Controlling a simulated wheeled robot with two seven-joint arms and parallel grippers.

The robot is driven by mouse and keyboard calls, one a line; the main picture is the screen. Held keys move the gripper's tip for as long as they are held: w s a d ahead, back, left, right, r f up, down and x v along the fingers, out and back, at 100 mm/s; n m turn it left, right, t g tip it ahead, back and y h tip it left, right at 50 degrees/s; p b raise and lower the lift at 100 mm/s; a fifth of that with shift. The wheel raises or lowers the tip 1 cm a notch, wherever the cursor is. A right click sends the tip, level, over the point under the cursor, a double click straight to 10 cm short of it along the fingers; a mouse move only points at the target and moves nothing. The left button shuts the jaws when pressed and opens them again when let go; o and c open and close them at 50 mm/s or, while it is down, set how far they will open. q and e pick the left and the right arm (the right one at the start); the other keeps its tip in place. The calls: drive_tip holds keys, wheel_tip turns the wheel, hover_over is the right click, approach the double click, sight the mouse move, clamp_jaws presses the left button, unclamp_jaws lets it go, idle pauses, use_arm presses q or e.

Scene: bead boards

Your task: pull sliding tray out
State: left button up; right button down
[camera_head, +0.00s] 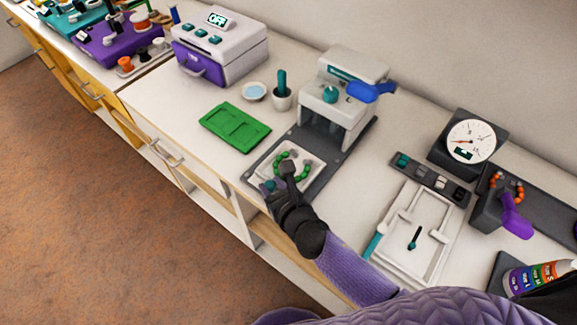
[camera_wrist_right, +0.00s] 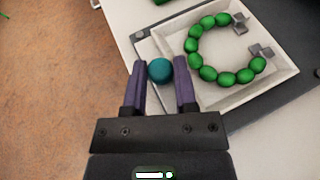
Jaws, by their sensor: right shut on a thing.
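The sliding tray (camera_head: 311,170) is a shallow white tray at the front of a dark base plate (camera_head: 330,165), in front of a white press (camera_head: 328,112). A curved string of green beads (camera_wrist_right: 207,71) with grey end pieces lies in it. The tray's white rim (camera_wrist_right: 250,98) shows in the right wrist view, with a round teal knob (camera_wrist_right: 160,70) at its near side. My right gripper (camera_head: 276,188) is shut on this knob, its two purple fingers (camera_wrist_right: 160,80) on either side of it. The knob is mostly hidden in the head view. My left gripper is not in view.
A white slotted board (camera_head: 415,232) and a dial gauge (camera_head: 470,140) are on the right. The floor in front of the counter is clear.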

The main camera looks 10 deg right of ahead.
drive_tip(key=shift+s+a, duration=0.2)
drive_tip(key=shift+a, duration=0.05)
drive_tip(key=shift+f, duration=0.1)
drive_tip(key=shift+c, duration=2)
unclamp_jaws()
drive_tip(key=shift+a, duration=0.1)
drive_tip(key=shift+s, duration=0.1)
drive_tip(key=shift+s+r, duration=0.25)
drive_tip(key=p+v, duration=0.2)
drive_tip(key=v, duration=0.7)
drive_tip(key=shift+p, duration=0.3)
